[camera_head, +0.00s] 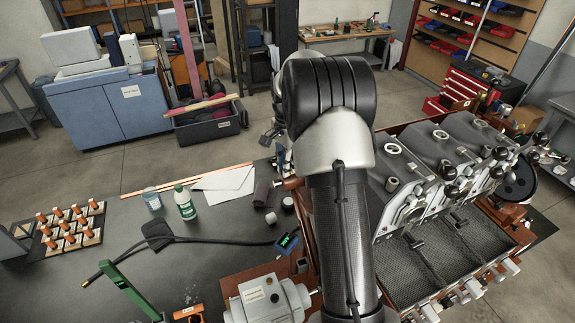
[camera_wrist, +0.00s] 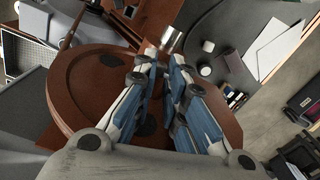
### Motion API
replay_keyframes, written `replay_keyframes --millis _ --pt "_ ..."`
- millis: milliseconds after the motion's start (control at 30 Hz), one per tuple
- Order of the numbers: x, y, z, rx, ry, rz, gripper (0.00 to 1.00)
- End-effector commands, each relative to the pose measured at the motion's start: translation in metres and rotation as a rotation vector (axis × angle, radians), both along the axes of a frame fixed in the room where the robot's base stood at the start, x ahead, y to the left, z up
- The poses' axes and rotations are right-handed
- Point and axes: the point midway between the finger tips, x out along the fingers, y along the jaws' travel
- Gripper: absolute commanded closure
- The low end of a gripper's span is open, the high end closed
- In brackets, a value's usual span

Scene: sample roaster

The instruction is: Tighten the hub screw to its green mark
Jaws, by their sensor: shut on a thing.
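In the wrist view my gripper (camera_wrist: 166,62) reaches over a round reddish-brown plate, the roaster's cover (camera_wrist: 85,75), with its blue-lined fingers close together. A small shiny metal cylinder (camera_wrist: 172,40) shows at the fingertips, and the fingers are shut on it. Whether this cylinder is the hub screw I cannot tell; the fingers hide part of it. No green mark can be made out. In the head view my arm covers the gripper and the place where it works. The roaster (camera_head: 440,170), with several grey drum units, stands to the right of my arm.
A dark bench (camera_head: 110,235) lies left of the arm. On it are a white bottle (camera_head: 185,203), a cup (camera_head: 152,198), white paper (camera_head: 225,183), a black hose (camera_head: 205,239) and a rack of orange-topped samples (camera_head: 70,228). A green stand (camera_head: 125,288) rises at the front.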

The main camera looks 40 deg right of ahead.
Motion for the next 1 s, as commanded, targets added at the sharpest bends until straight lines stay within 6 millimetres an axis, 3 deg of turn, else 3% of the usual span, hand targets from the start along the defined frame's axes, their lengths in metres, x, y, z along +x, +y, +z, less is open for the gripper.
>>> replay_keyframes --millis 400,967,1000 --pt "0.0003 -0.0002 0.0004 0.000 -0.001 -0.199 1.00" --pt "0.0003 -0.0002 0.0004 0.000 -0.001 -0.229 1.00" --pt "0.0003 -0.0002 0.0004 0.000 -0.001 -0.229 0.87"
